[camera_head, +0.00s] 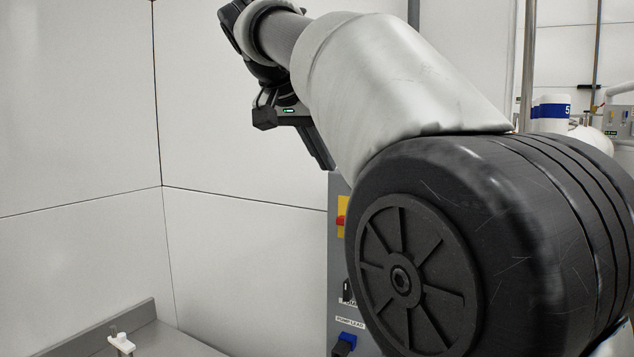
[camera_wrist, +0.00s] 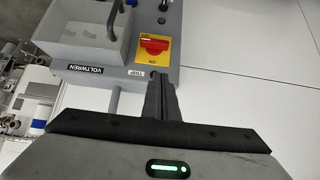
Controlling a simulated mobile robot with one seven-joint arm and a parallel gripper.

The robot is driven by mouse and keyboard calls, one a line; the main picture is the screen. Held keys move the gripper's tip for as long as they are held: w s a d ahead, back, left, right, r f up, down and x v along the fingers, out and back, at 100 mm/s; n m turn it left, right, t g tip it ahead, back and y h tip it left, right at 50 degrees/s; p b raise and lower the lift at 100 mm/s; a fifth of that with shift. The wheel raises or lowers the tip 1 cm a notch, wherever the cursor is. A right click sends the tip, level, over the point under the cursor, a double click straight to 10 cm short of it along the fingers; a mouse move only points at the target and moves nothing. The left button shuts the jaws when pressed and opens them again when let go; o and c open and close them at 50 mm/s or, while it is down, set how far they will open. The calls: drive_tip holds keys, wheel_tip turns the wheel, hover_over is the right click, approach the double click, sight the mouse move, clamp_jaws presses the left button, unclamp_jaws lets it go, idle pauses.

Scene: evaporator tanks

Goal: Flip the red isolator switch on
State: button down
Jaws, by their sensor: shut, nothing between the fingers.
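The red isolator switch (camera_wrist: 155,44) is a rotary knob on a yellow plate (camera_wrist: 153,57), fixed to a grey panel, in the wrist view. In the head view a slice of the red switch (camera_head: 341,222) shows at the panel's edge, the rest hidden behind my arm. My gripper (camera_wrist: 159,78) is shut and empty, its fingertips pointing at the panel just beside the yellow plate's edge. In the head view my gripper (camera_head: 325,160) hangs above the switch, pointing downward. I cannot tell whether the fingertips touch the panel.
A black knob (camera_head: 347,291) and a blue connector (camera_head: 346,338) sit below the switch. A grey bench (camera_head: 165,340) stands at lower left. White walls (camera_head: 80,100) leave open room left.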

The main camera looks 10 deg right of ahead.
drive_tip(key=s+a+f+b+x, duration=0.1)
drive_tip(key=f+x, duration=0.1)
drive_tip(key=x, duration=1)
drive_tip(key=shift+s, duration=0.3)
drive_tip(key=shift+a+r, duration=0.15)
drive_tip(key=shift+w+a+f+n+g+h+p, duration=0.2)
drive_tip(key=shift+n+g+h+p, duration=0.15)
drive_tip(key=shift+h+p, duration=0.35)
